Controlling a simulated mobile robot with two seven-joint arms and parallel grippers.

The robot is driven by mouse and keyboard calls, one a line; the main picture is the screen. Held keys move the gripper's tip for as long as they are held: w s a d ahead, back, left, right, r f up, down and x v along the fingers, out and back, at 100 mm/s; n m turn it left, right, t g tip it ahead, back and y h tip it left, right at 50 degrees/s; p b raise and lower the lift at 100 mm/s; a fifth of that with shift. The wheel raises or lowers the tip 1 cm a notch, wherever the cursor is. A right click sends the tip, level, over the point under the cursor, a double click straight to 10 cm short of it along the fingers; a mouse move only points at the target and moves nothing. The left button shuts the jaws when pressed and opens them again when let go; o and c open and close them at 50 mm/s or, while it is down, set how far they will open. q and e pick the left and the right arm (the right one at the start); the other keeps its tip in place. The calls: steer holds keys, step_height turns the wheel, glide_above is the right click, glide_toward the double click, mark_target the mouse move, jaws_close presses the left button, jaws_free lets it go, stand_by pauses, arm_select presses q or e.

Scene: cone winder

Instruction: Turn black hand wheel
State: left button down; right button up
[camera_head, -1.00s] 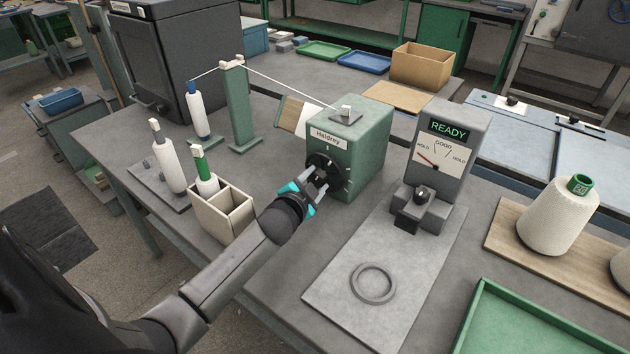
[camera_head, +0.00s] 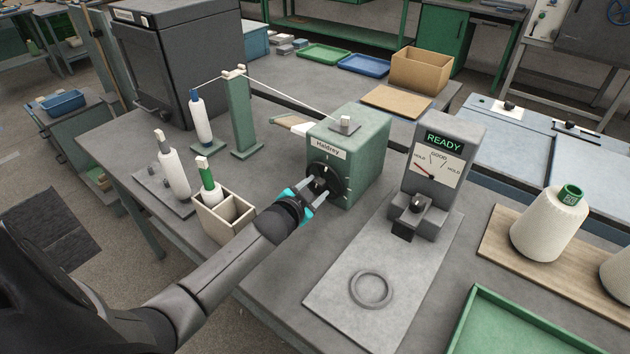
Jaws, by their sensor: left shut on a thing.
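The black hand wheel (camera_head: 339,176) is on the front face of the green winder box (camera_head: 362,150) labelled Haldrey. My left gripper (camera_head: 322,184) reaches in from the lower left, and its fingers are shut on the wheel's middle part. The fingers hide part of the wheel. A tan and white piece (camera_head: 290,122) sticks out from the winder's left side. A thread runs from the green post (camera_head: 240,115) to the top of the winder. My right gripper is not in view.
A grey gauge (camera_head: 439,165) reading READY stands right of the winder, with a ring (camera_head: 371,289) on the plate before it. A divided box (camera_head: 225,223) holding a green-topped spool sits left of my forearm. A white yarn cone (camera_head: 548,225) stands at right.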

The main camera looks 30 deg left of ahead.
arm_select(q)
steer(key=shift+r+n+h+p, duration=0.2)
steer(key=shift+n+h+p, duration=0.25)
steer(key=shift+p, duration=0.3)
steer(key=shift+f+n+h, duration=0.15)
steer(key=shift+n+h, duration=0.1)
steer(key=shift+n, duration=0.2)
steer(key=shift+c, duration=1.6)
jaws_free()
steer(key=shift+s, duration=0.1)
steer(key=shift+s+r+p, duration=0.2)
steer(key=shift+s+p, duration=0.3)
steer(key=p+v, duration=0.3)
steer(key=v, duration=1.1)
steer(key=shift+r, duration=0.15)
